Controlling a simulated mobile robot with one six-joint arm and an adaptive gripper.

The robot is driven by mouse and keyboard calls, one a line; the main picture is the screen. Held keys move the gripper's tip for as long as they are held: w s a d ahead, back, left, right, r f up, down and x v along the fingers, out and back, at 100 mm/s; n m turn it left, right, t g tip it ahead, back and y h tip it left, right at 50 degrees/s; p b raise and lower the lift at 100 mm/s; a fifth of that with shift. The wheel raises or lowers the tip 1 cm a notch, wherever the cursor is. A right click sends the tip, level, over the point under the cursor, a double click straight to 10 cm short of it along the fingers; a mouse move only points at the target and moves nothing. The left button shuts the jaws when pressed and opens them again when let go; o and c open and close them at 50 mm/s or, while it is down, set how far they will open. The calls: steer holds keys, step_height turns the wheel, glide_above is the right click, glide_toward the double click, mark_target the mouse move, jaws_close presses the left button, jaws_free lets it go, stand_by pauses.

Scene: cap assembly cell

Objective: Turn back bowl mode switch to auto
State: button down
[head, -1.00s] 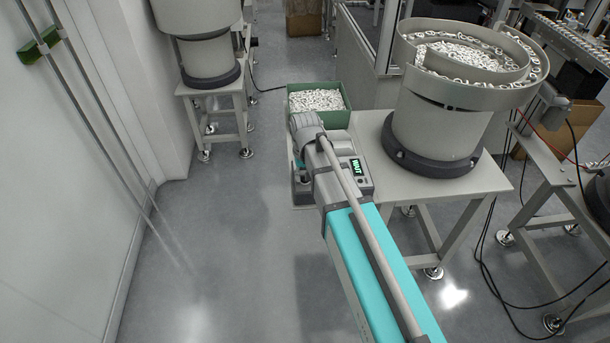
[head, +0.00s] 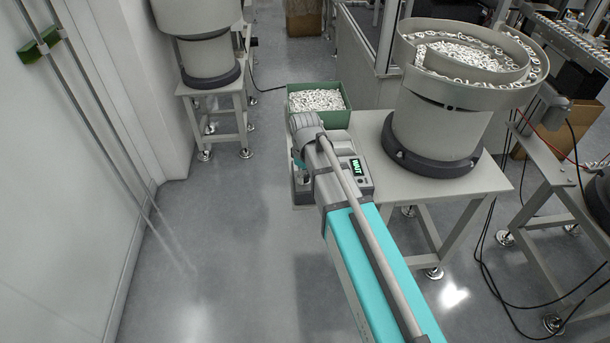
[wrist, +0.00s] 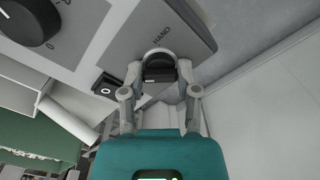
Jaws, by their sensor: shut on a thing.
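In the wrist view, the mode switch (wrist: 159,70) is a small black knob on the grey control box. The word HAND is printed on the panel (wrist: 122,43) beside it. My gripper (wrist: 160,75) has its two fingers around the knob, one on each side, and is shut on it. Part of the knob is hidden by the fingers, and I cannot read its exact setting. In the head view, the grey control box (head: 303,190) stands at the table's left end, mostly hidden by my arm. The knob and fingertips are hidden there.
A larger black dial (wrist: 30,20) and a rocker switch (wrist: 106,88) sit nearby on the panel. The bowl feeder (head: 440,130) stands right of my arm on the table (head: 470,182). A green bin (head: 335,117) of white parts is behind. Floor at left is clear.

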stand_by(0.4)
steer(key=shift+c, duration=1.7)
jaws_free()
steer(key=shift+m, duration=0.3)
